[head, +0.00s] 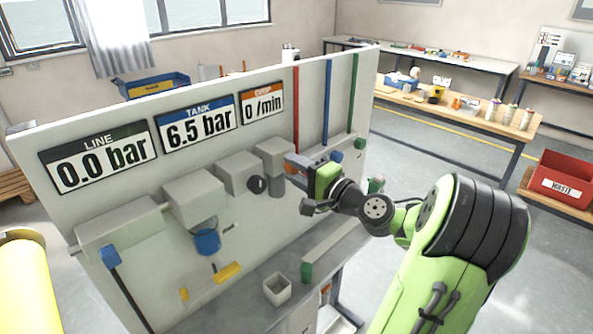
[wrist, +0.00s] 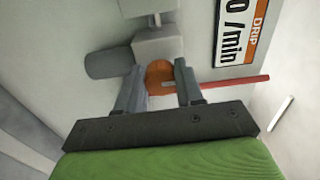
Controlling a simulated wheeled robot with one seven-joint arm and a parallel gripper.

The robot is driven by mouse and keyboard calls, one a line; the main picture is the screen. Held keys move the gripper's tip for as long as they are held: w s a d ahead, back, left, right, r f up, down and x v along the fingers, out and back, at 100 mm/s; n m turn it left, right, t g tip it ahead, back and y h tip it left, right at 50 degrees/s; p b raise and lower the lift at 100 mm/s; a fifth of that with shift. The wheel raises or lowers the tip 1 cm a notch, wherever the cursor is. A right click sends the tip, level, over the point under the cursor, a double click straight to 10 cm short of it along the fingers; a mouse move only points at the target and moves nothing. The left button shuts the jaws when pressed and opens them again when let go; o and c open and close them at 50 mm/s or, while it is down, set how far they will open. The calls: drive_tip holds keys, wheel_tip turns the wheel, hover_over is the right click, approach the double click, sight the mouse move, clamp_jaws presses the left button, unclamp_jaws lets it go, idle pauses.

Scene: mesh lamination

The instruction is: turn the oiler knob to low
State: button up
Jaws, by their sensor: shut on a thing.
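The oiler is a light grey block (head: 272,151) with a grey bowl (head: 276,186) below it, at the right end of the row of units on the panel. In the wrist view its block (wrist: 158,46) and bowl (wrist: 108,64) lie just beyond my fingers. The orange round knob (wrist: 159,72) sits between the two fingertips. My gripper (wrist: 160,88) is shut on the knob. The knob's setting marks cannot be read.
The DRIP sign (head: 262,104) reads 0 /min, the TANK sign (head: 198,124) 6.5 bar and the LINE sign (head: 98,158) 0.0 bar. Red (head: 296,110), blue (head: 327,100) and green (head: 354,95) pipes run near my gripper. A white cup (head: 277,290) stands on the bench below.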

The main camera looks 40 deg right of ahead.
drive_tip(key=shift+f, duration=0.1)
drive_tip(key=o, duration=1)
drive_tip(key=shift+o, duration=0.2)
drive_tip(key=shift+s, duration=0.1)
drive_tip(key=s+p, duration=0.1)
drive_tip(key=s, duration=1.4)
drive_tip(key=shift+s+d, duration=0.2)
drive_tip(key=shift+s, duration=0.15)
